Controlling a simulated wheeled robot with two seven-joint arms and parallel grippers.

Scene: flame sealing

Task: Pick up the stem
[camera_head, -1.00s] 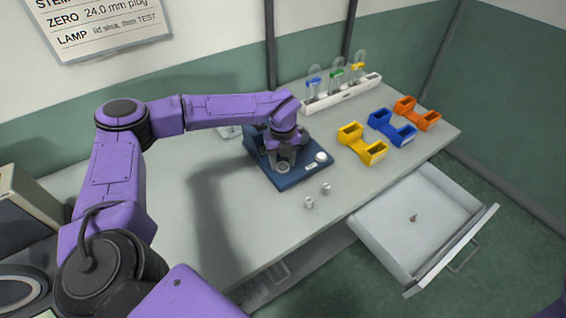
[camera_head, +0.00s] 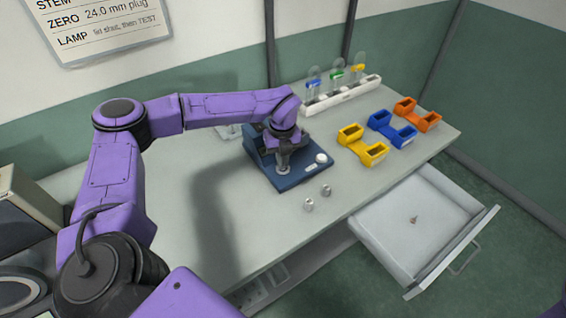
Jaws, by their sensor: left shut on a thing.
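My left gripper (camera_head: 283,160) points down over the blue bench device (camera_head: 297,182) on the table. Its fingers are shut on the stem, a small grey metal piece (camera_head: 283,172) at the device's front left. The gripper hides most of the stem, and I cannot tell whether the stem is clear of the device. My right gripper is out of view.
Two small metal plugs (camera_head: 309,205) lie in front of the device. A white rack (camera_head: 345,96) holds tubes with blue, green and yellow parts. Yellow (camera_head: 362,145), blue (camera_head: 391,128) and orange (camera_head: 416,115) holders stand at right. A drawer (camera_head: 400,262) is open below.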

